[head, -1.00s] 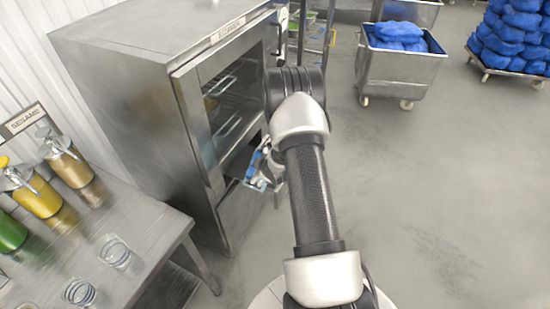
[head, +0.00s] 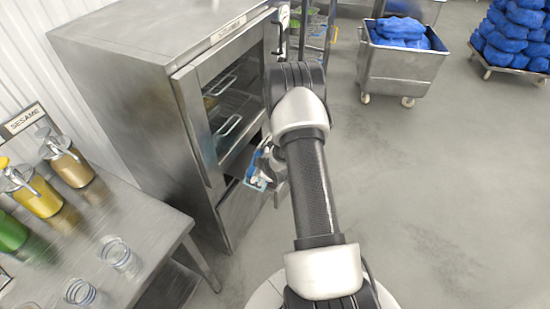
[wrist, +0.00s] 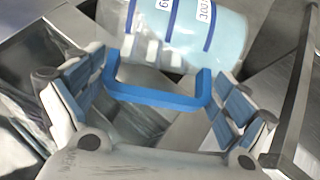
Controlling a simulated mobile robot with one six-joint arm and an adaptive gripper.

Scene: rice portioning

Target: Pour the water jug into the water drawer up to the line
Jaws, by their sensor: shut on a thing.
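The water jug (wrist: 185,30) is clear with blue bands, number labels and pale blue water inside. It lies tilted in the wrist view, its blue handle (wrist: 160,97) toward me. My gripper (wrist: 158,105) is shut on the handle, with a blue-padded finger at each side. In the head view the jug (head: 256,179) shows small beside the steamer, at my gripper (head: 268,165), partly behind my arm. A steel drawer-like part (head: 240,207) is low on the steamer's front. Its inside and fill line are hidden, and I see no pouring stream.
The steel steamer cabinet (head: 135,75) has its glass door (head: 205,125) and racks beside the gripper. A table (head: 150,215) with glasses and sauce dispensers stands at the lower left. A cart of blue bags (head: 400,70) stands at the back right. The right floor is clear.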

